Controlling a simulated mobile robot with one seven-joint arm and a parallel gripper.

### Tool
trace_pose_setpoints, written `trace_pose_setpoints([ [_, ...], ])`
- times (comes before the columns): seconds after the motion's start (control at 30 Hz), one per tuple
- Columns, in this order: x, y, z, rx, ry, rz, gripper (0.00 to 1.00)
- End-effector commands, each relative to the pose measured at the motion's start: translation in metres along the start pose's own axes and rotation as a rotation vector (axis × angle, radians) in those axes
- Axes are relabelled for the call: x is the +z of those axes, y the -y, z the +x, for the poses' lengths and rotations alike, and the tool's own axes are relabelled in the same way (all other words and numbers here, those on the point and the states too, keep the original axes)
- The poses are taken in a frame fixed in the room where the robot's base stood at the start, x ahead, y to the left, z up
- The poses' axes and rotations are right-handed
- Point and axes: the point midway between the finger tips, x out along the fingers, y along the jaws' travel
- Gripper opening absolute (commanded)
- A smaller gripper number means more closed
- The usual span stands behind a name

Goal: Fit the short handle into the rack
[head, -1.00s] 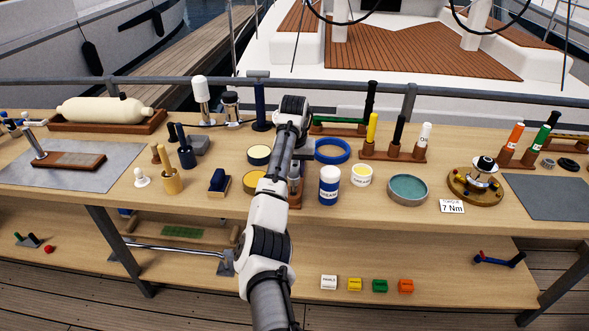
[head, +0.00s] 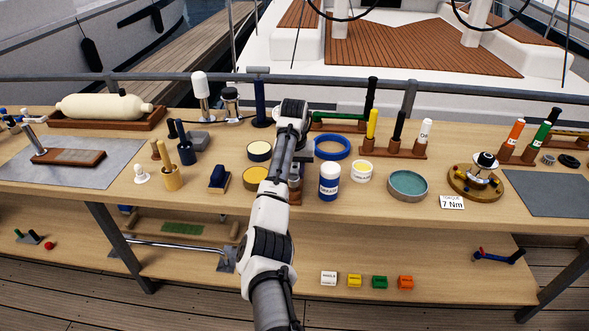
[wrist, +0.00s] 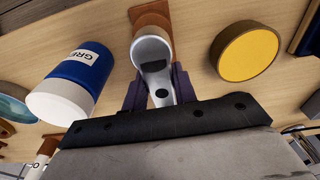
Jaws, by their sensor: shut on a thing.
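My gripper (wrist: 157,92) is shut on a pale grey metal piece (wrist: 152,52) with dark oval holes, seen from above in the wrist view. A brown wooden block (wrist: 152,17) shows just beyond this piece; I cannot tell whether they touch. In the head view my arm hides most of the gripper and held piece. Another brown rack (head: 510,156) at the right holds orange (head: 515,134) and green (head: 540,137) handles. I cannot tell which is the short handle.
A blue-and-white grease tub (head: 329,182) stands close right of the gripper. A yellow-topped tin (head: 256,177) is close left. A blue ring (head: 333,148), a teal dish (head: 408,185) and a brass-based device (head: 475,180) lie further right. Bare bench top shows between them.

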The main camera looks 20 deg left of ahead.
Motion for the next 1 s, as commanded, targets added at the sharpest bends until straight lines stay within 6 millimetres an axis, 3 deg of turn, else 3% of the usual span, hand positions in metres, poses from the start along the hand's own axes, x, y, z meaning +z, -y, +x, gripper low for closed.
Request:
trace_pose_setpoints([
  [0.57,0.001,0.0,0.014,0.001,-0.001,0.0,0.0],
  [0.6,0.001,0.0,0.015,0.001,-0.002,0.0,0.29],
  [0.7,0.001,0.0,0.014,0.0,-0.002,0.0,0.42],
  [0.8,0.001,0.0,0.014,0.0,-0.001,0.0,0.53],
  [1.0,0.002,0.0,0.015,0.0,0.001,0.0,0.53],
])
